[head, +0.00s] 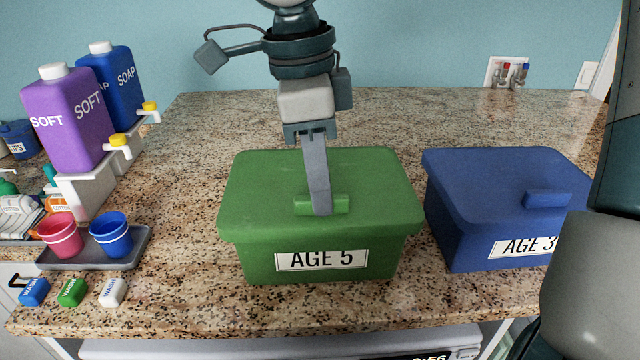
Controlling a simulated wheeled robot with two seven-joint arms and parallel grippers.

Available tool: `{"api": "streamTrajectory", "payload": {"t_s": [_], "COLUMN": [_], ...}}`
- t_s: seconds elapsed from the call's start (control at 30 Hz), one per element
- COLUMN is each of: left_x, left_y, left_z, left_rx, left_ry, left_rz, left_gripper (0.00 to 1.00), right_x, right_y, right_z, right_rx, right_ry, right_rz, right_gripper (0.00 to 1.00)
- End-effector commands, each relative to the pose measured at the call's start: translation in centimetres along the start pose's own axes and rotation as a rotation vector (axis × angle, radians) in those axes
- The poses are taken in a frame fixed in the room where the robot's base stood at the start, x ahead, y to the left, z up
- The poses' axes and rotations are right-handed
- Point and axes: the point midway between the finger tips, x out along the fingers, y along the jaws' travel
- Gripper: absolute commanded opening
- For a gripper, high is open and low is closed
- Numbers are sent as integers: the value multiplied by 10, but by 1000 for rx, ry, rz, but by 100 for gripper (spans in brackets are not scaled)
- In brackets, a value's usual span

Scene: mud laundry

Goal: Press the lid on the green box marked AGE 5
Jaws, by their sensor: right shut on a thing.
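The green box marked AGE 5 (256,265) stands upright on the granite counter, its white label facing me. Its green lid (260,190) covers the top, looks level and lines up with the box. I cannot tell from here whether it is pressed fully down. My right gripper (321,206) points down from above, shut on the lid's green handle (341,203) near the middle of the lid. The fingers hide part of the handle. My left gripper is not in view.
A blue box marked AGE 3 (460,225) with its lid on stands close on the right. On the left are purple (68,125) and blue (122,90) dispensers, a grey tray (60,258) with two cups, and small WASH pieces (72,291). The counter behind is clear.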

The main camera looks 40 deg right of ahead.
Motion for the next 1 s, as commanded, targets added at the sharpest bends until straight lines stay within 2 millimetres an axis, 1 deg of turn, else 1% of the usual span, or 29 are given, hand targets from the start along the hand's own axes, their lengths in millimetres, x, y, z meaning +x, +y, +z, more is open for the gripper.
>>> {"api": "streamTrajectory", "payload": {"t_s": [0.47, 1.0], "left_x": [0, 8], "left_y": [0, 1], "left_z": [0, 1], "left_rx": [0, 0], "left_ry": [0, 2], "left_rz": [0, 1], "left_gripper": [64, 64], "right_x": [0, 4], "right_y": [0, 0], "right_z": [0, 0], "right_rx": [0, 0], "right_ry": [0, 0], "right_rz": [0, 0], "right_gripper": [0, 0]}}
